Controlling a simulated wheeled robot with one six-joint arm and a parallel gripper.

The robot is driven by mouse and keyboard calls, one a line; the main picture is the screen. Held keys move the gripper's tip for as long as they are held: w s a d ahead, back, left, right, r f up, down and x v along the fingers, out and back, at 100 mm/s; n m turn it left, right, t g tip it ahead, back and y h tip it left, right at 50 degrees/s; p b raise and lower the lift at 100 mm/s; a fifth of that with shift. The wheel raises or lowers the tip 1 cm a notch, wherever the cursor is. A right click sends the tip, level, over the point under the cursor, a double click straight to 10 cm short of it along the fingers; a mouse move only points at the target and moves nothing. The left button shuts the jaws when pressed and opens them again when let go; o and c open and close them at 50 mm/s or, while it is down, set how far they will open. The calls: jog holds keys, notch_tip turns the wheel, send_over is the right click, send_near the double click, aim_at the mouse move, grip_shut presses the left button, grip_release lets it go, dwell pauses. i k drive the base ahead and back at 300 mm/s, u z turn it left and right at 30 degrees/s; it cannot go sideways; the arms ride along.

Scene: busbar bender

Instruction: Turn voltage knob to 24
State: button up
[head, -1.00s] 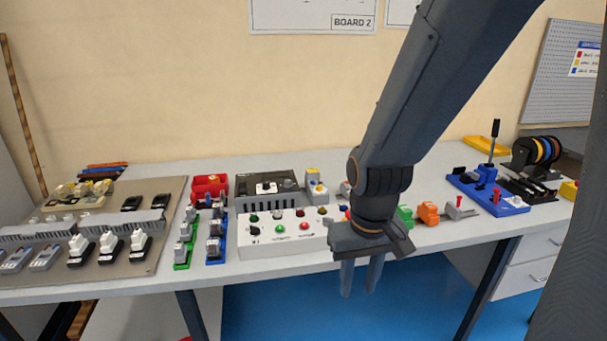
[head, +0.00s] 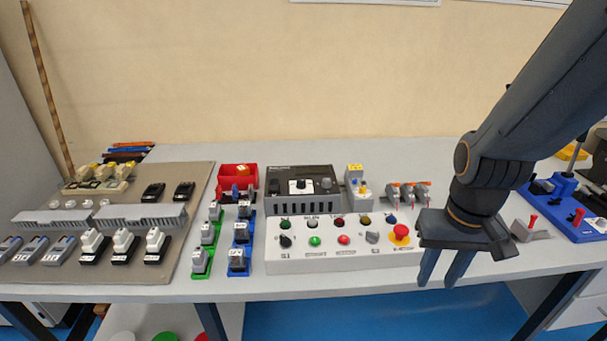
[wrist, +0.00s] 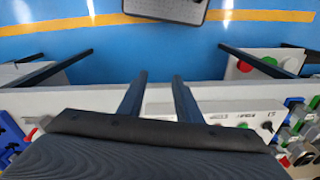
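A dark grey power-supply box (head: 293,203) stands at the back middle of the bench in the head view. A white knob (head: 300,186) sits on its top face, beside a small display; the markings are too small to read. My gripper (head: 442,280) is at the bench's front edge, well to the right of and in front of the box, fingers pointing down. In the wrist view my gripper (wrist: 158,78) shows two fingers apart with nothing between them. The knob cannot be made out in the wrist view.
A white control panel (head: 330,264) with buttons, selectors and a red emergency stop (head: 401,232) lies in front of the box. A grey block with a yellow top (head: 355,185) stands right of the box, a red bin (head: 237,177) left. Terminal blocks (head: 238,260) stand further left.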

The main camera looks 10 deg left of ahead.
aim_at(301, 183)
jog(key=u, duration=0.35)
jog(key=i, duration=0.7)
jog(key=u, duration=0.1)
